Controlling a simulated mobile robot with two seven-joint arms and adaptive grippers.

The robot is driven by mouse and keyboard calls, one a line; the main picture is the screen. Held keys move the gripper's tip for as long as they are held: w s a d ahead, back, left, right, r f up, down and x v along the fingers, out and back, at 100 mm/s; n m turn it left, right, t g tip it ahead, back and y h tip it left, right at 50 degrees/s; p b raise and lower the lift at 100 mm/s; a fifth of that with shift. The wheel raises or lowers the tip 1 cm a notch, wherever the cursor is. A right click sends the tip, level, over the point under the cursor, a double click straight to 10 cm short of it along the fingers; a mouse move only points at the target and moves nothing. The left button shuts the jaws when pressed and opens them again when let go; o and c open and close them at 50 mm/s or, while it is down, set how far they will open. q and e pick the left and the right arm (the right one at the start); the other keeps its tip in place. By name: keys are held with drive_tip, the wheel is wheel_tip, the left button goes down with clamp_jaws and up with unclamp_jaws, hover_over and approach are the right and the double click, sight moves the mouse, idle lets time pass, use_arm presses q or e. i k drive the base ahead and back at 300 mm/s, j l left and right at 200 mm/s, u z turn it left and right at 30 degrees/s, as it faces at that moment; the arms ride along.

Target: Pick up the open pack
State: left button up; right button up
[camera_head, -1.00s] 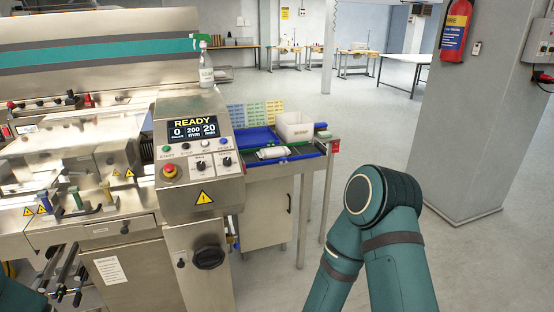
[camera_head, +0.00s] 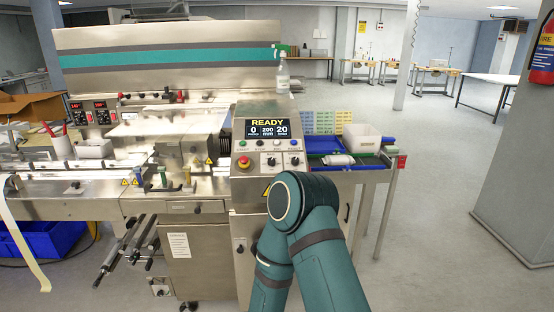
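A white pack (camera_head: 338,160) lies on the blue outfeed table (camera_head: 325,145) to the right of the machine's control panel. It is small at this distance, and I cannot tell whether it is open. A white bin (camera_head: 361,138) stands just behind it on the same table. My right arm rises from the bottom in front of the control panel, with its bent joint in view. Its gripper is not in the picture. My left gripper is not in the picture either.
The flow wrapper's control panel (camera_head: 268,150) reads READY. A spray bottle (camera_head: 283,74) stands on the machine. A blue crate (camera_head: 48,240) sits on the floor at left. A pillar (camera_head: 515,150) stands at right. The floor between table and pillar is clear.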

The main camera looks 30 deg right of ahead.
sight(335, 160)
drive_tip(key=l+u, duration=0.1)
drive_tip(key=u, duration=0.3)
drive_tip(key=l+u, duration=0.15)
drive_tip(key=u, duration=0.25)
drive_tip(key=l+u, duration=0.1)
drive_tip(key=u, duration=0.3)
drive_tip(key=k+l, duration=0.1)
drive_tip(key=l, duration=0.4)
drive_tip(key=k+l, duration=0.15)
drive_tip(key=l, duration=0.3)
drive_tip(key=k+l, duration=0.1)
drive_tip(key=l, duration=0.4)
drive_tip(key=k+l, duration=0.15)
drive_tip(key=l, duration=0.35)
drive_tip(key=k+l, duration=0.1)
drive_tip(key=l, duration=0.35)
drive_tip(key=k+l, duration=0.15)
drive_tip(key=l, duration=0.35)
drive_tip(key=k+l, duration=0.1)
drive_tip(key=l, duration=0.4)
drive_tip(key=k+l, duration=0.15)
drive_tip(key=l, duration=0.3)
